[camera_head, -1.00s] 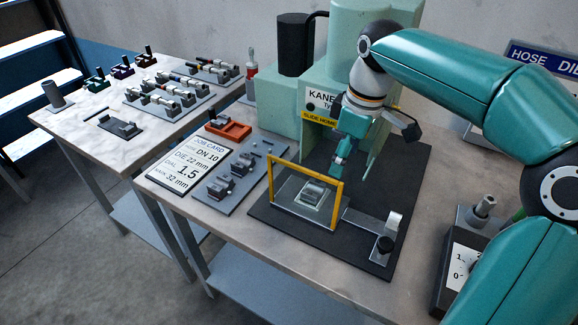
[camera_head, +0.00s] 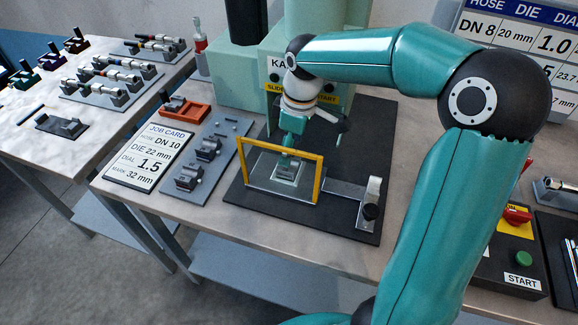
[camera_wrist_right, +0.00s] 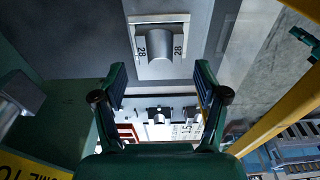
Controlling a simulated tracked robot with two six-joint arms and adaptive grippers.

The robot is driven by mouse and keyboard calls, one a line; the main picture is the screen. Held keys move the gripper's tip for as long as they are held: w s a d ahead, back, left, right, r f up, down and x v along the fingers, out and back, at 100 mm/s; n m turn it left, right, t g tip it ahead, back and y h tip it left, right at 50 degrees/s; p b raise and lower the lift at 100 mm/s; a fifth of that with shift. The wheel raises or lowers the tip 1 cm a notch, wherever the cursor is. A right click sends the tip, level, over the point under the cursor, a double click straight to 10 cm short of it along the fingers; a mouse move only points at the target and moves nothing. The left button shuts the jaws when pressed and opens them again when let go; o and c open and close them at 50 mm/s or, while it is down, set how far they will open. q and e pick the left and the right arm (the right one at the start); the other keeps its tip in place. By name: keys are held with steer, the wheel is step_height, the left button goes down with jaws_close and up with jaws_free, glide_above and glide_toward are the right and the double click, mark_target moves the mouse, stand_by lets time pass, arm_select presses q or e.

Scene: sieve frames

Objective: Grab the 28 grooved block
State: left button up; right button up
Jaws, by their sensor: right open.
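The grooved block (camera_wrist_right: 160,45) is grey, with a half-round groove and the number 28 on both sides of it. It sits on a light plate inside the yellow-framed guard (camera_head: 321,178) of the press. In the head view the block (camera_head: 285,173) is partly hidden by my right gripper (camera_head: 288,160), which is just above and behind it. In the right wrist view my right gripper (camera_wrist_right: 160,85) is open and empty, with the block beyond its fingertips. My left gripper is not in view.
A grey tray (camera_head: 213,165) with other grooved blocks lies left of the guard, near the job card (camera_head: 150,157) and an orange tray (camera_head: 185,110). The green press body (camera_head: 235,90) stands behind.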

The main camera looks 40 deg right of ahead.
steer(key=shift+w+f+p, duration=0.15)
steer(key=shift+f+p, duration=0.1)
steer(key=shift+f, duration=1.2)
steer(key=shift+w+f+p, duration=0.1)
steer(key=shift+f+p, duration=0.15)
steer(key=shift+f, duration=1.2)
steer(key=shift+c, duration=0.3)
steer(key=shift+r, duration=0.1)
jaws_close()
